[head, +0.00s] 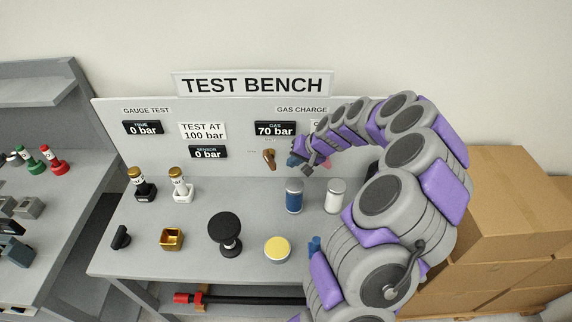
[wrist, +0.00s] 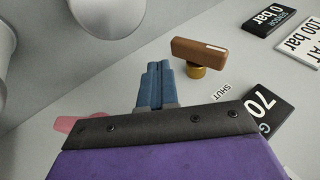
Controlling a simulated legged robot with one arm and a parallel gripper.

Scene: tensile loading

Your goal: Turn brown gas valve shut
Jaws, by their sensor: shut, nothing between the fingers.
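The brown gas valve (head: 269,158) is on the upright panel of the test bench, below the gas display (head: 275,129), which reads 70 bar. In the wrist view the valve's brown bar handle (wrist: 200,51) sits on a brass stem (wrist: 196,72), and a SHUT label (wrist: 221,92) is on the panel near it. My gripper (wrist: 157,68) is shut and empty, with its blue fingertips together just beside the handle and apparently apart from it. In the head view my gripper (head: 295,161) is close to the panel, right of the valve.
A blue cylinder (head: 294,196) and a white cylinder (head: 335,195) stand on the bench below my arm. A black knob (head: 225,230), a yellow-topped disc (head: 277,249) and a gold block (head: 172,239) are further forward. Cardboard boxes (head: 515,210) are stacked at right.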

